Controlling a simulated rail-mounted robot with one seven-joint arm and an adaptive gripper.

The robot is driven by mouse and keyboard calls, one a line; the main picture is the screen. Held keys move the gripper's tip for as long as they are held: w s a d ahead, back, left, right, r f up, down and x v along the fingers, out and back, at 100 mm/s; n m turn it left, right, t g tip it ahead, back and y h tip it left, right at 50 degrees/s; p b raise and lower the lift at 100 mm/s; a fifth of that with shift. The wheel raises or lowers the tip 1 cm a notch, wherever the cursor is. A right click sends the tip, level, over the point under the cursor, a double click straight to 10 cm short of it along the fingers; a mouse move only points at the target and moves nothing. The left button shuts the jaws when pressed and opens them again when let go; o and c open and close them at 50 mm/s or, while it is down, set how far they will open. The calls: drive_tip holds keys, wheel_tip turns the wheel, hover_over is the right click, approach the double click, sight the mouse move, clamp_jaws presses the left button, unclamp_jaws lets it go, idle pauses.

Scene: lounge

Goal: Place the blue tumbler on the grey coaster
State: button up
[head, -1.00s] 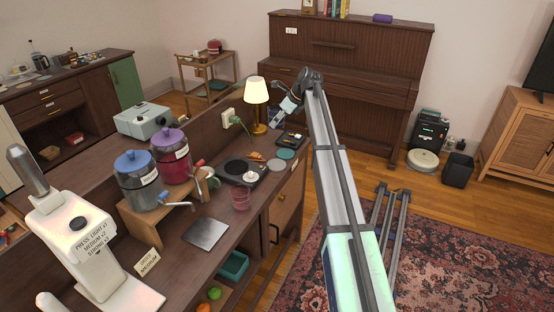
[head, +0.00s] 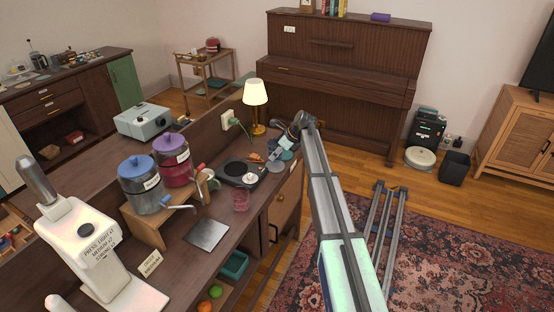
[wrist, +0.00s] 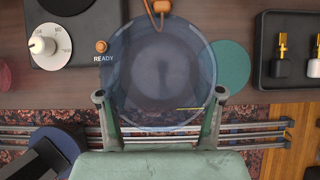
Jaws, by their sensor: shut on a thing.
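The see-through blue tumbler (wrist: 160,75) is between the fingers of my gripper (wrist: 160,105) in the wrist view, and the fingers are shut on its sides. In the head view my gripper (head: 283,146) is at the far right end of the counter, with the tumbler partly hidden by it. The grey coaster (head: 276,167) lies flat on the counter just below the gripper in the picture. In the wrist view the tumbler covers the coaster's area, and I cannot tell the height between them.
A teal coaster (wrist: 232,66) lies right of the tumbler. A black warmer with a white knob (wrist: 45,42) is on the left. A dark tray (wrist: 292,50) with brass-topped items is on the right. A pink tumbler (head: 241,199) and a lamp (head: 256,100) stand on the counter.

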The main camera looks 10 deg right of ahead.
sight(277, 159)
drive_tip(key=shift+f+p, duration=0.5)
drive_tip(key=shift+f, duration=1.4)
drive_tip(key=shift+f, duration=0.15)
drive_tip(key=o, duration=1.4)
